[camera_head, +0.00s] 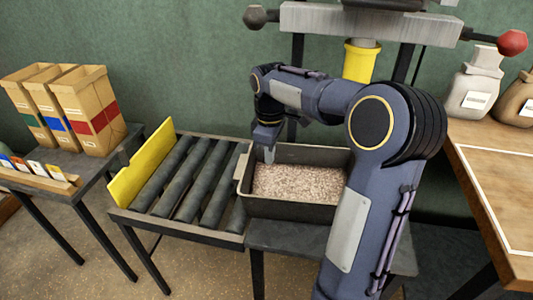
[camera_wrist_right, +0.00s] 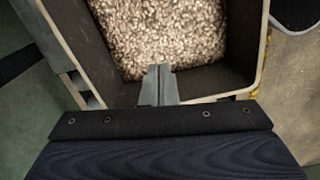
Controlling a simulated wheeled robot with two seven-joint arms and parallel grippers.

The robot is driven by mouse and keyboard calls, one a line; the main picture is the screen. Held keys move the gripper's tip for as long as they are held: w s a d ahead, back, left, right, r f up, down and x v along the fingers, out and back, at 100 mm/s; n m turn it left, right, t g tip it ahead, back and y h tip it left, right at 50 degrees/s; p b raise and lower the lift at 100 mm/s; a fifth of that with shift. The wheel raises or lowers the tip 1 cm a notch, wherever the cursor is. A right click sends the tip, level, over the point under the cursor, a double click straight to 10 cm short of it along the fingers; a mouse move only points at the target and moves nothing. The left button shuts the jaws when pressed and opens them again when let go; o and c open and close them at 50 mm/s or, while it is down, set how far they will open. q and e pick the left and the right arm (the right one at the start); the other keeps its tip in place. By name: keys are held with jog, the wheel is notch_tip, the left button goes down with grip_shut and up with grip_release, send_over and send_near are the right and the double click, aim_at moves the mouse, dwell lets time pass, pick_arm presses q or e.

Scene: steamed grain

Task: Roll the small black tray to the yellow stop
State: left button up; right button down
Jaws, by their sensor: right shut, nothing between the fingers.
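The small black tray (camera_head: 290,210) is full of pale brownish grain and sits at the right end of the roller track, partly over the dark stand. The yellow stop (camera_head: 143,165) is an upright board at the track's left end, with bare rollers between it and the tray. My right gripper (camera_head: 269,157) is shut and empty at the tray's far left corner. In the right wrist view its fingertips (camera_wrist_right: 158,72) show over the tray's inside (camera_wrist_right: 110,82), near one wall; contact cannot be told. My arm hides the tray's right side. My left gripper is not in view.
Dark rollers (camera_head: 180,180) run between the tray and the stop. A yellow chute (camera_head: 360,62) hangs behind my arm. Paper boxes (camera_head: 90,112) stand on a table at left. A wooden table (camera_head: 500,190) with sacks (camera_head: 475,85) is at right.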

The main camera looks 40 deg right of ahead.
jog(key=b, duration=0.2)
send_near(256, 186)
jog(key=s+d+f, duration=0.2)
jog(key=s, duration=0.1)
jog(key=shift+s+d+f, duration=0.1)
jog(key=shift+s+f, duration=0.2)
jog(key=w+a, duration=0.1)
jog(key=w+b, duration=0.1)
jog(key=shift+w+a, duration=0.55)
jog(key=shift+w, duration=0.1)
jog(key=shift+r, duration=0.1)
